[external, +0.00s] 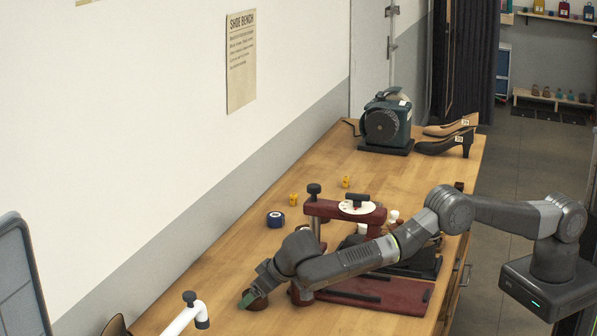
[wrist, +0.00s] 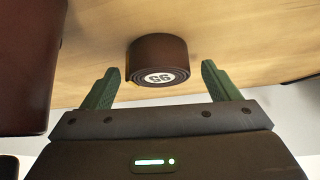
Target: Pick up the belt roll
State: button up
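The belt roll (wrist: 158,58) is a dark brown coil with a white round label on its end. In the wrist view it lies on the wooden bench, centred just beyond and between the green fingertips. My gripper (wrist: 160,68) is open, with one finger on each side and visible gaps to the roll. In the external view my gripper (external: 248,297) is low over the near end of the bench, beside a brown roll (external: 259,303) that it partly covers.
A dark red press (external: 345,212) stands right of my gripper. Another brown round thing (external: 300,296) sits close by, partly hidden by my arm. A blue roll (external: 275,219) and yellow spools (external: 293,199) lie farther back.

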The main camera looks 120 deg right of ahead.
jog(key=c, duration=1)
jog(key=shift+c, duration=0.2)
jog(key=shift+r, duration=0.1)
